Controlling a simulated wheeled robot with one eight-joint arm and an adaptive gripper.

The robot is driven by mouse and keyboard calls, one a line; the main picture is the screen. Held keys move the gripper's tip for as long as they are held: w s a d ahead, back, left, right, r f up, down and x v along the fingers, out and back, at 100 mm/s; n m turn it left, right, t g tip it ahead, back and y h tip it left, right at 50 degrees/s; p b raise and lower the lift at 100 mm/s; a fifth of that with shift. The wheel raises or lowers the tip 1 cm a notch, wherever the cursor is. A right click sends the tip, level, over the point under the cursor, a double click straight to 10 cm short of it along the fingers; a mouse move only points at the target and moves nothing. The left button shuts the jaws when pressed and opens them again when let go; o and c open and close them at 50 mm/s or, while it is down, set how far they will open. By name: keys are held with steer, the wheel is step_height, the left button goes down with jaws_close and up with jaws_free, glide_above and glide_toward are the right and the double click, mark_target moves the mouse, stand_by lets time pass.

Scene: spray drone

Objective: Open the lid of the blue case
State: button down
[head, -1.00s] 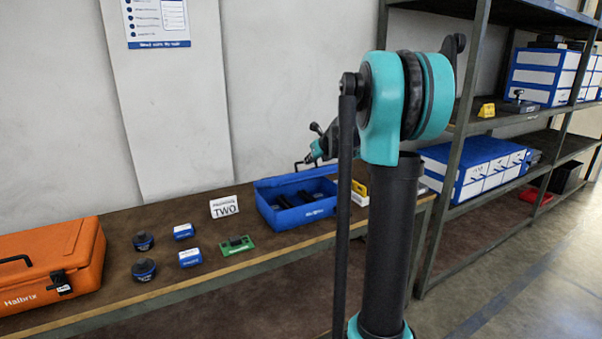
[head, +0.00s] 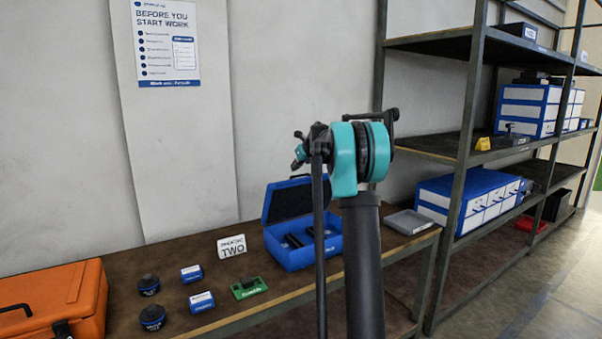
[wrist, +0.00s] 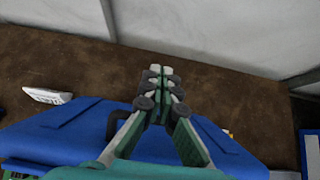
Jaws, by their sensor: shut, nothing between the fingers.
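The blue case (head: 290,252) stands on the brown bench, and its lid (head: 283,204) is raised to near upright, showing a dark lining. Dark items lie inside, and my arm hides part of the case's right side. In the wrist view, a broad blue surface of the case (wrist: 75,135) with a dark handle (wrist: 93,112) fills the lower part. My gripper (wrist: 161,72) is shut and empty, its fingers reaching over this blue surface. In the head view my arm's end is above the case, and the fingertips cannot be made out.

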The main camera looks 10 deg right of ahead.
steer(key=shift+w+a+f, duration=0.1)
steer(key=shift+w+a, duration=0.1)
steer(key=shift+w, duration=0.4)
steer(key=shift+w+a+f, duration=0.1)
steer(key=shift+w+a, duration=0.05)
steer(key=shift+w, duration=0.4)
steer(key=shift+r, duration=0.1)
stand_by(0.3)
